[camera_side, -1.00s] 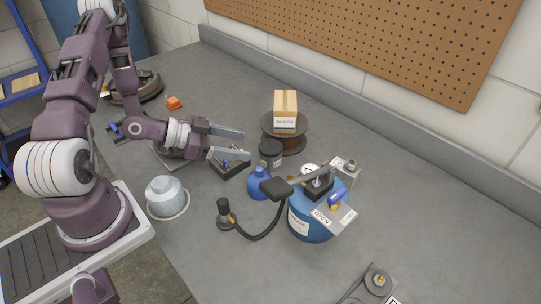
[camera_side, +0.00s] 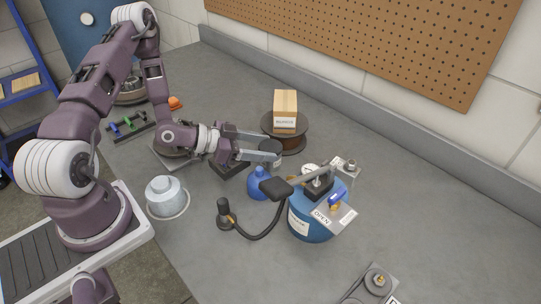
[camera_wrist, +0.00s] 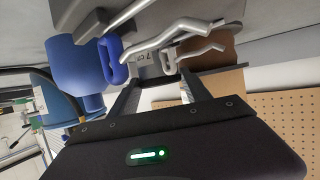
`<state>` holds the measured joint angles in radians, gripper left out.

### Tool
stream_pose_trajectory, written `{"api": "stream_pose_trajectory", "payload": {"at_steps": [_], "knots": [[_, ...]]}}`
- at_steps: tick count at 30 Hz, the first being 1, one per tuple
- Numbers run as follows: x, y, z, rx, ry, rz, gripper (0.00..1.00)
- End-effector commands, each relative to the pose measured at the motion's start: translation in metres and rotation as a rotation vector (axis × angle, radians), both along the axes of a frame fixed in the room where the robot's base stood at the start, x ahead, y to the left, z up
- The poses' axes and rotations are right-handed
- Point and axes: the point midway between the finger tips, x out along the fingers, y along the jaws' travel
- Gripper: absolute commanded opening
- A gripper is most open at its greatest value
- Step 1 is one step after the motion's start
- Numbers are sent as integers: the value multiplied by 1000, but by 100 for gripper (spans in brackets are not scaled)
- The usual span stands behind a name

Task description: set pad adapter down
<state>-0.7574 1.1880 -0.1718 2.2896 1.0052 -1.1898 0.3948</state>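My gripper (camera_side: 270,148) reaches out to the right above the bench in the side view, its two grey fingers apart. A dark, round can with a pale label (camera_side: 272,151) is at the fingertips, partly hidden by them; I cannot tell whether they touch it. In the wrist view, the two fingers (camera_wrist: 160,85) stand apart, with a small pale label between and beyond them. I cannot tell for certain which thing is the pad adapter.
A blue jug (camera_side: 259,184) stands close in front of the can. A blue tank (camera_side: 310,222) with a gauge and "OPEN" tag is to the right. A grey lidded pot (camera_side: 166,196) stands left.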

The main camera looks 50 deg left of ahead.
Motion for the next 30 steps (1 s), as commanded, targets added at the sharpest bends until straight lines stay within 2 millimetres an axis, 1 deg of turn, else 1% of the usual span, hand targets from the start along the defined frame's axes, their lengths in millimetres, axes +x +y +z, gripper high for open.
{"api": "stream_pose_trajectory", "payload": {"at_steps": [10,13,17,21,24,29,30], "knots": [[0,0,2,-1,-3,0,0],[1,0,8,1,-5,0,0],[1,1,30,4,-6,0,0],[1,1,60,4,-8,-1,0],[0,0,78,3,-7,0,0],[1,0,100,6,-5,5,0],[2,-1,109,10,-3,13,0]]}}
